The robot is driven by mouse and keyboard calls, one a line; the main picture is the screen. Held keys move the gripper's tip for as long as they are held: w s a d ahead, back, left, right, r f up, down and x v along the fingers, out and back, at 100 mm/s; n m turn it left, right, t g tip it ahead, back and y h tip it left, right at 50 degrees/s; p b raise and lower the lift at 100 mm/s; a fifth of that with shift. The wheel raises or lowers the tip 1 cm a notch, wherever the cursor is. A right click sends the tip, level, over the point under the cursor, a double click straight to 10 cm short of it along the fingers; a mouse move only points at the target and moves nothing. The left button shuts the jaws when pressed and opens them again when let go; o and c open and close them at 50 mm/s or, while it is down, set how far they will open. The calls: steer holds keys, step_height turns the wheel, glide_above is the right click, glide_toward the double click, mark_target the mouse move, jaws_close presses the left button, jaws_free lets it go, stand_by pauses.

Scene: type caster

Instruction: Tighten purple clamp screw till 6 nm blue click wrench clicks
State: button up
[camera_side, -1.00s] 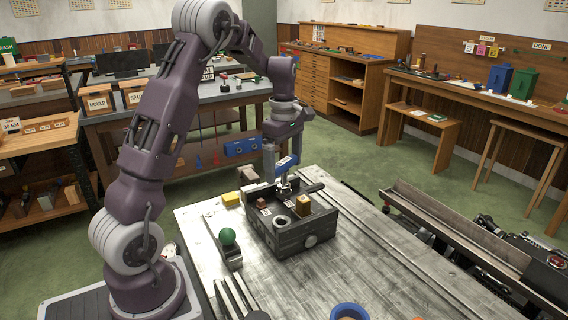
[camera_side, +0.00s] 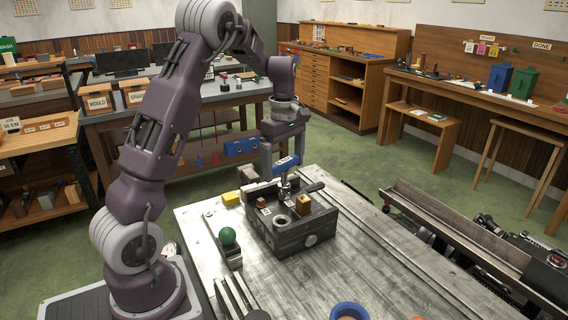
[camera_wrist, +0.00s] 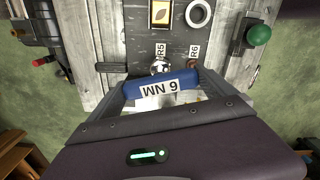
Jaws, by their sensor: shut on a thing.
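The round silver end (camera_wrist: 160,67) shows beside the R5 label. I cannot make out a purple clamp screw; the wrench and gripper cover that spot. Whether the tip is seated in a screw cannot be told.
A brass square block (camera_side: 303,203) and a grey ring (camera_side: 281,222) are on the block's top. A green ball knob (camera_side: 228,236) stands left of it, a yellow block (camera_side: 231,198) behind. A blue bowl (camera_side: 348,312) sits at the front. The table's right part is clear.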

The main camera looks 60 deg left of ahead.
steer(key=m, duration=0.4)
steer(key=shift+n, duration=0.6)
steer(key=shift+r, duration=0.1)
steer(key=shift+r, duration=3.45)
steer(key=o, duration=1.4)
steer(key=c, duration=1.4)
